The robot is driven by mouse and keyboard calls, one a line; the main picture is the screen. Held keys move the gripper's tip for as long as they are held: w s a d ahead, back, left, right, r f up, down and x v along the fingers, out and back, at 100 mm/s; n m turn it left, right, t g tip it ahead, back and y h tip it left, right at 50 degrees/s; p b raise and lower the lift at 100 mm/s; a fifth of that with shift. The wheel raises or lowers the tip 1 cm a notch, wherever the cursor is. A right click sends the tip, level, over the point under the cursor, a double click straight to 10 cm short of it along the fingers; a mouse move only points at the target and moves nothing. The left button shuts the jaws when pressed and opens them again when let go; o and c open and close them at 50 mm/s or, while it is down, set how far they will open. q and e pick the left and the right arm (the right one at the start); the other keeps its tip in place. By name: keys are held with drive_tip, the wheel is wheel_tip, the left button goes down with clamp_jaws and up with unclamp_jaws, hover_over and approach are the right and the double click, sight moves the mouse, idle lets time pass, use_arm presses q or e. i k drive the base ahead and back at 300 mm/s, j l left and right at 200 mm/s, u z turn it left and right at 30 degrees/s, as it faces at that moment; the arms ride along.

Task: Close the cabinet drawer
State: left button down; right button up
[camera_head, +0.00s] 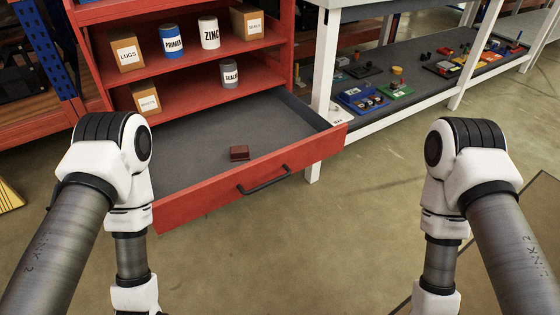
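The red cabinet (292,45) stands at the upper left, with open shelves. Its bottom drawer (310,153) is pulled far out toward me. The drawer has a red front with a dark bar handle (264,181) and a grey floor. A small dark red-brown block (239,153) lies inside it. The drawer's left part is hidden behind my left arm. Both my arms hang down on either side of the view, and neither touches the drawer front visibly. My left and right grippers are below the picture's bottom edge, out of sight.
Boxes and cans, such as the blue primer can (173,42), stand on the shelves. A white-framed bench (318,100) with a grey lower shelf of colored parts stands close to the drawer's right corner. The concrete floor (330,240) before the drawer is clear.

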sight(192, 174)
drive_tip(key=i+l, duration=0.1)
drive_tip(key=l, duration=0.35)
drive_tip(key=i+l, duration=0.1)
drive_tip(key=l, duration=0.3)
drive_tip(key=i+l, duration=0.1)
drive_tip(key=l, duration=0.35)
drive_tip(key=i+l+u, duration=0.1)
drive_tip(key=l, duration=0.35)
